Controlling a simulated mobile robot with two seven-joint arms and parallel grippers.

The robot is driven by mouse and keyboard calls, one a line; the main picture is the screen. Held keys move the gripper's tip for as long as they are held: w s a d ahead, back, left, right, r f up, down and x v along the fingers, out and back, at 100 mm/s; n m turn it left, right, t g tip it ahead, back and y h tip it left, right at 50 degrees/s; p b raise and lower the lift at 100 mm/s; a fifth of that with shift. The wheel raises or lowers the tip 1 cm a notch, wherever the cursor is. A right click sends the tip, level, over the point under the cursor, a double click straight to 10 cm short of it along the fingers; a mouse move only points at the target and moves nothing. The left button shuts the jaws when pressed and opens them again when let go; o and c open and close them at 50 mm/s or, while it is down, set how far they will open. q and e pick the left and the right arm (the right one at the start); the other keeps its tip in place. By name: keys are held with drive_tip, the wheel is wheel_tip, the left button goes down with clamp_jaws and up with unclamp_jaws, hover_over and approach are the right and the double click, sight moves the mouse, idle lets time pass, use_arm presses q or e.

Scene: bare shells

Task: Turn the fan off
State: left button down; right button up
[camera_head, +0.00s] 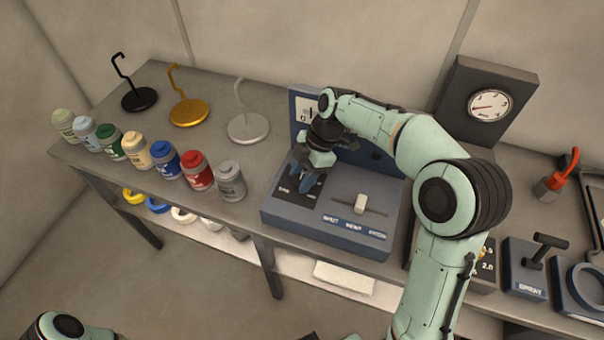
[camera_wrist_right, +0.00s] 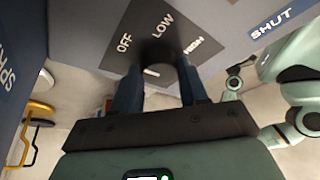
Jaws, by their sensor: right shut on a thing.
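The fan control is a blue-grey console (camera_head: 335,205) on the bench, with a dark dial plate (camera_head: 290,192) on its left part. In the right wrist view the dial plate (camera_wrist_right: 140,22) reads OFF, LOW and HIGH around a dark round knob (camera_wrist_right: 158,50). My right gripper (camera_head: 308,182) points down at the dial, its blue fingers shut on the knob; they also show in the right wrist view (camera_wrist_right: 160,88). A short pale mark shows near the knob, but I cannot tell which setting it indicates. My left gripper is out of view; only part of my left arm shows at lower left.
A slider (camera_head: 360,204) sits on the console's right part. Several paint jars (camera_head: 165,160) line the bench's front left, with hook stands (camera_head: 190,112) behind. A dial gauge (camera_head: 489,104) stands at back right. A lever box (camera_head: 530,268) is at far right.

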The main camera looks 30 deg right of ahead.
drive_tip(key=o, duration=1)
drive_tip(key=shift+o, duration=0.2)
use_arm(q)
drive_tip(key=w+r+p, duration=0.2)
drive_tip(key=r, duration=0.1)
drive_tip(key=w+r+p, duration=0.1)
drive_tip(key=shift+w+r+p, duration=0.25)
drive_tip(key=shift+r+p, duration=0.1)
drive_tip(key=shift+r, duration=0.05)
use_arm(e)
wheel_tip(320, 180, up, 20)
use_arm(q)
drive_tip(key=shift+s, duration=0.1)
use_arm(e)
drive_tip(key=shift+f, duration=0.1)
